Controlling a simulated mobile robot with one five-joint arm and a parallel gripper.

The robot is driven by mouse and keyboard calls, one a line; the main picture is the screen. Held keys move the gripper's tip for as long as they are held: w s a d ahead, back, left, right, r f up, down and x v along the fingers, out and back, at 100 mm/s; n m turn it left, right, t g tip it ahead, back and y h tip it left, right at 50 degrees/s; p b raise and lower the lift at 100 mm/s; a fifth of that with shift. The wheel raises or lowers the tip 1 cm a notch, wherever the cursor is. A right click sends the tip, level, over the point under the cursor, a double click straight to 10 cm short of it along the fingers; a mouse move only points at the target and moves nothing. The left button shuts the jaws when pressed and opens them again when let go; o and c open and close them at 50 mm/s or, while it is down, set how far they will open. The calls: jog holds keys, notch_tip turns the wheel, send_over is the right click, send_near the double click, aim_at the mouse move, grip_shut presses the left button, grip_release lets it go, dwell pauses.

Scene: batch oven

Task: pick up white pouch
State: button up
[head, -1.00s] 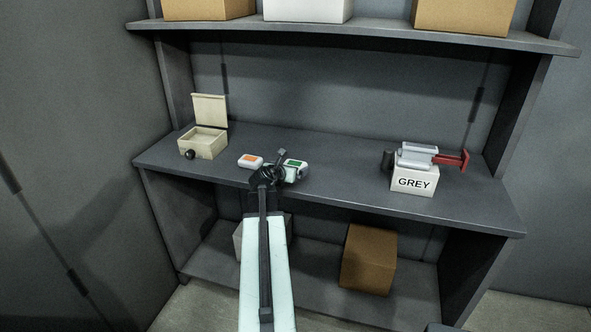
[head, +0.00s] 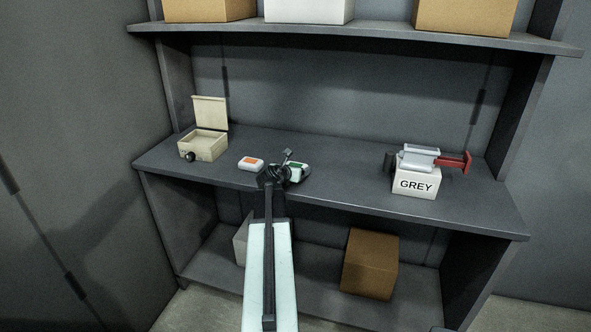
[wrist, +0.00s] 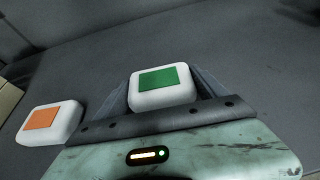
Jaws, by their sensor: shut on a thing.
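Two white pouches are in view. The one with a green label (wrist: 162,99) sits between my gripper's fingers in the wrist view, and my gripper (wrist: 165,92) is shut on it. In the head view this pouch (head: 303,169) is partly hidden behind my gripper (head: 286,170), at the front of the grey worktop. I cannot tell whether it is clear of the surface. The other pouch, with an orange label (head: 251,163), lies on the worktop just left of my gripper. It also shows at the left of the wrist view (wrist: 62,125).
An open cream box (head: 205,146) with a raised lid stands at the left of the worktop (head: 340,180). A white block marked GREY (head: 416,184) carries a grey and red device (head: 422,157) at the right. Boxes stand on the shelves above and below.

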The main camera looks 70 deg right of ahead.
notch_tip(320, 180, up, 10)
jog(key=p, duration=0.9)
jog(key=shift+r+p, duration=0.1)
jog(key=shift+p, duration=0.3)
